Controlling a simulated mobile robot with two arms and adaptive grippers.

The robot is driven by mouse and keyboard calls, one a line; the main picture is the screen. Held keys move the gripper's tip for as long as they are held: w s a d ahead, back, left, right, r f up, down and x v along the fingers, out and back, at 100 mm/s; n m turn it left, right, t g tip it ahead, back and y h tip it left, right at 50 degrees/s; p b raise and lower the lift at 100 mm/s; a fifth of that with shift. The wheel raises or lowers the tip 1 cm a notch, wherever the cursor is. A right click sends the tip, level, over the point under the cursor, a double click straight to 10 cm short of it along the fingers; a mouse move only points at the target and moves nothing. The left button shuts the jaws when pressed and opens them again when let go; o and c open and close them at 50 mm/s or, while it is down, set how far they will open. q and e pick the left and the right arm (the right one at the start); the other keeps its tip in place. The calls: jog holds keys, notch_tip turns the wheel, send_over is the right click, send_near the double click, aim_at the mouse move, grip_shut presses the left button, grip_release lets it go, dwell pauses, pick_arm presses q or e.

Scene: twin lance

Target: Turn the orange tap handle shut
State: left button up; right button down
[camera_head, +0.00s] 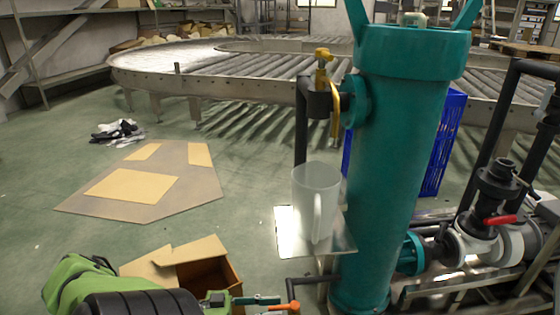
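The orange-yellow tap handle (336,112) hangs down on the tap (319,100), which has a brass top and sits on the left side of the upright teal cylinder (395,160). A dark pipe runs down from the tap. A translucent pitcher (314,195) stands below it on a small metal shelf (287,228). My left arm is green and black at the bottom left. Its gripper (282,304) is low at the bottom edge, well below and apart from the handle, with an orange part at its end. Its finger opening is unclear. My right gripper is not seen.
An open cardboard box (218,276) is beside my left arm. Pipes and a red-handled valve (498,220) stand right of the cylinder. A blue crate (440,145) is behind it. A roller conveyor (215,65) crosses the back. Flat cardboard (195,190) lies on the floor.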

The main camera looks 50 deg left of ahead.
pick_arm(q)
jog(key=v, duration=0.9)
